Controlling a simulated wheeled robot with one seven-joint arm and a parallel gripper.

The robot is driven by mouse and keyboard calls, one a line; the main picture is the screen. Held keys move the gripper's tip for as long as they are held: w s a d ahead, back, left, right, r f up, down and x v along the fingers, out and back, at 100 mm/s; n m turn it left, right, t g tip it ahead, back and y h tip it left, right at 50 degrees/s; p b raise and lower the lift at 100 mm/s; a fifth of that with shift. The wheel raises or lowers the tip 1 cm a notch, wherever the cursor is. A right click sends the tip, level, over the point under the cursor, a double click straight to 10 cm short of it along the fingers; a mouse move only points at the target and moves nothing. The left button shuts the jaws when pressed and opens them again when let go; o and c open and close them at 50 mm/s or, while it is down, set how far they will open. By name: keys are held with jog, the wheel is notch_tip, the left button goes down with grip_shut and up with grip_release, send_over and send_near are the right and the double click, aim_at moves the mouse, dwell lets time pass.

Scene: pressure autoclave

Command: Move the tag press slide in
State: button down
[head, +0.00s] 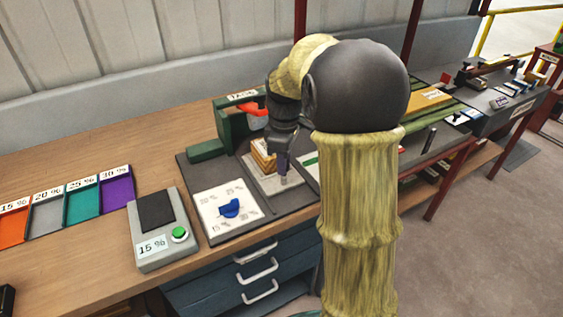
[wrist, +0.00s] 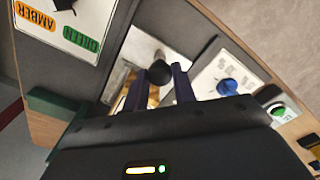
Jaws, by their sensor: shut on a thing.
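The tag press is a green frame (head: 232,128) with a red-orange lever (head: 252,108), standing at the back of a dark base plate. Its slide is a pale grey plate (head: 266,186) in front of the frame, with a small light-brown stack (head: 263,156) on it. My gripper (head: 283,166) points down over the slide's front part. In the wrist view my gripper (wrist: 160,80) has its two dark blue fingers on either side of a round black knob (wrist: 159,72), and it is shut on this knob. My arm hides the area right of the slide.
Left of the slide is a white dial plate (head: 228,210) with a blue knob. A grey box (head: 160,232) with a green button and "15 %" is further left, beside coloured trays (head: 83,200). The wrist view shows a panel with AMBER and GREEN labels (wrist: 60,27).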

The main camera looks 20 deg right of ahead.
jog(key=shift+w+a+r+p, duration=0.15)
jog(key=shift+w+p, duration=0.3)
jog(key=shift+w, duration=0.4)
jog(key=shift+w+a+r+p, duration=0.1)
jog(key=shift+w+p, duration=0.35)
jog(key=shift+w, duration=0.35)
jog(key=c, duration=1.1)
grip_release()
jog(key=shift+w+f, duration=0.1)
jog(key=shift+f, duration=0.05)
jog(key=shift+c, duration=0.2)
notch_tip(320, 180, up, 17)
jog(key=p, duration=0.2)
jog(key=shift+r+p, duration=0.2)
jog(key=shift+p, duration=0.1)
